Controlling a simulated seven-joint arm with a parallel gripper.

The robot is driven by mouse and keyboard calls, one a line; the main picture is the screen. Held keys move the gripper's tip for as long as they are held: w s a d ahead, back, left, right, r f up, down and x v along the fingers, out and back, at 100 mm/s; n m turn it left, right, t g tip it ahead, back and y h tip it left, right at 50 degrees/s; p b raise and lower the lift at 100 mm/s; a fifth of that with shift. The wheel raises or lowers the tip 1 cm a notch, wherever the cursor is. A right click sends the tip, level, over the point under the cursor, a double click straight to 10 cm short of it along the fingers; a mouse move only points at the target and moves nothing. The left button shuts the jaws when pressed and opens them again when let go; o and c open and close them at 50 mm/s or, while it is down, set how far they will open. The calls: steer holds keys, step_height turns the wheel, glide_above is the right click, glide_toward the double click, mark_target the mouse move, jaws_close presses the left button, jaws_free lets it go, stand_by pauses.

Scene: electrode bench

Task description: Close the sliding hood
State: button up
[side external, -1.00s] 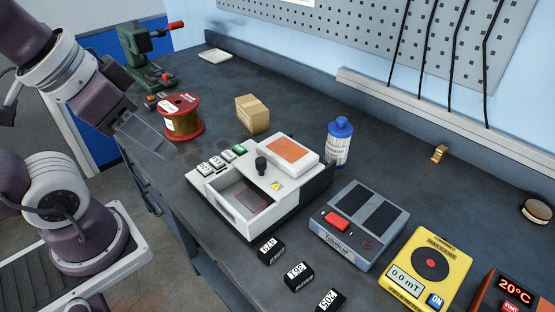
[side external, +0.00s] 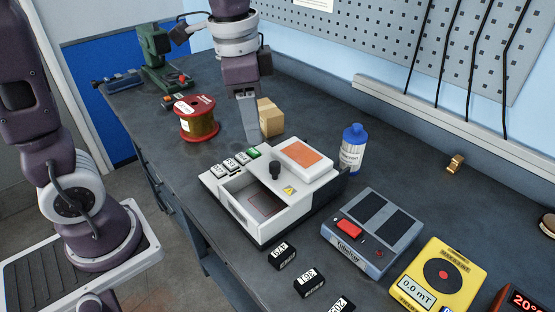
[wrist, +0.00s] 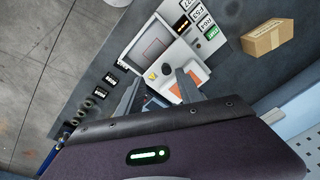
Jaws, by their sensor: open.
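A white bench device (side external: 232,212) stands on the bench with its front chamber uncovered. Its sliding hood (side external: 293,195), with a black knob (side external: 275,169) and a yellow warning label, sits back from the opening. An orange panel (side external: 304,156) is on the device's rear top. My gripper (side external: 251,137) is open and empty, pointing down above and behind the device, apart from the knob. In the wrist view, its two fingers (wrist: 157,90) are spread, with the device's chamber (wrist: 150,47) beyond them and the orange panel partly behind one finger.
A cardboard box (side external: 270,118) and a copper wire spool (side external: 197,119) stand behind the device. A blue-capped bottle (side external: 352,150) and a grey two-panel unit (side external: 371,229) are to its right. Black display blocks (side external: 283,256) lie in front.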

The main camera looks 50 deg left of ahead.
steer(key=m+g, duration=0.1)
steer(key=m, duration=0.1)
glide_above(275, 164)
step_height(275, 164, down, 5)
steer(key=shift+r, duration=0.15)
step_height(275, 164, down, 6)
steer(key=shift+f, duration=0.25)
jaws_close()
stand_by(0.8)
